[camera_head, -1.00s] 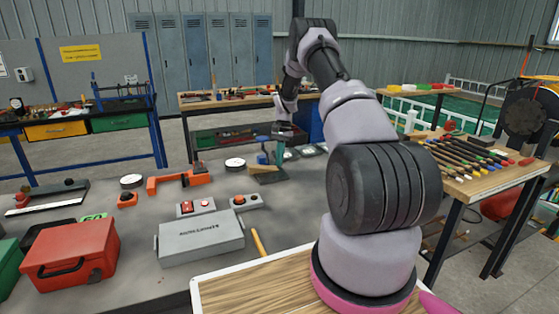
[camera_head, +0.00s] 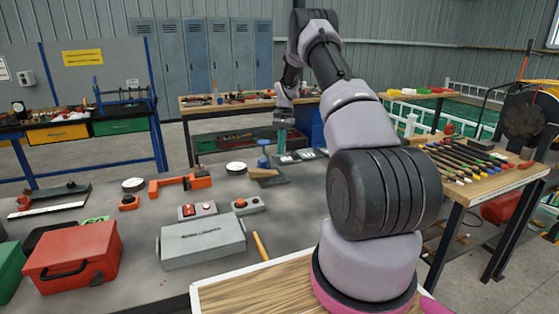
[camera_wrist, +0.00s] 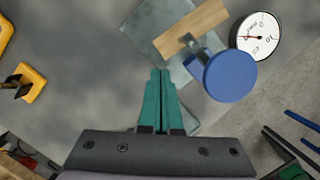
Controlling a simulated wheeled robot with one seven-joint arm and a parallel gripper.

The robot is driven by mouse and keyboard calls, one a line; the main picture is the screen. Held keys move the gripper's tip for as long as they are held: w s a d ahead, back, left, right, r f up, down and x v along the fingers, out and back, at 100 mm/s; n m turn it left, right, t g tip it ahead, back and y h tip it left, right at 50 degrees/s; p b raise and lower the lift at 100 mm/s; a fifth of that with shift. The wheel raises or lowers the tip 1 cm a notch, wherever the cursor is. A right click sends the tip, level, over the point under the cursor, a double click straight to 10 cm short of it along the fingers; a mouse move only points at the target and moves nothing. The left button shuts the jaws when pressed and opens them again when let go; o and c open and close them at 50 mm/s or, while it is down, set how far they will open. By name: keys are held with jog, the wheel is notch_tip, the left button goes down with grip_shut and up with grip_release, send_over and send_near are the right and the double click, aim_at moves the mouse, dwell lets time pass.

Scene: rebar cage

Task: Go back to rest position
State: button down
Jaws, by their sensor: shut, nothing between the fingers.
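My gripper (camera_head: 281,140) hangs above the far part of the grey table (camera_head: 145,243), with its teal fingers pointing down. In the wrist view its fingers (camera_wrist: 162,85) lie together, with nothing between them. A blue round knob (camera_wrist: 230,75) with a wooden block (camera_wrist: 190,28) beside it sits on a grey plate (camera_wrist: 150,25), just beyond and to the right of the fingertips in that view. In the head view the blue knob (camera_head: 263,143) stands left of the gripper. The gripper appears apart from them.
On the table are a red toolbox (camera_head: 72,258), a grey case (camera_head: 202,243), an orange clamp-like tool (camera_head: 180,182), button boxes (camera_head: 197,210) and a white dial (camera_head: 236,168). A side table (camera_head: 490,175) with several pencil-like tools stands at right.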

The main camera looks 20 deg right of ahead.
jog(key=s+a+r+n+t, duration=0.1)
jog(key=s+a+r, duration=0.1)
jog(key=r, duration=0.7)
jog(key=s+a+r+t, duration=0.1)
jog(key=s+a+r, duration=0.1)
jog(key=r, duration=0.7)
jog(key=s+a+r+n+t, duration=0.2)
jog(key=s+a+r, duration=0.3)
jog(key=s+r, duration=0.6)
jog(key=s+a+r+n+t, duration=0.1)
jog(key=s+a+r+t, duration=0.1)
jog(key=s, duration=1)
jog(key=s+a+r+n+t, duration=0.1)
jog(key=s+a+r+t, duration=0.1)
jog(key=s, duration=1.1)
jog(key=shift+s+a+r+n+t, duration=0.15)
jog(key=shift+s+a+n+t, duration=0.25)
jog(key=shift+a, duration=0.8)
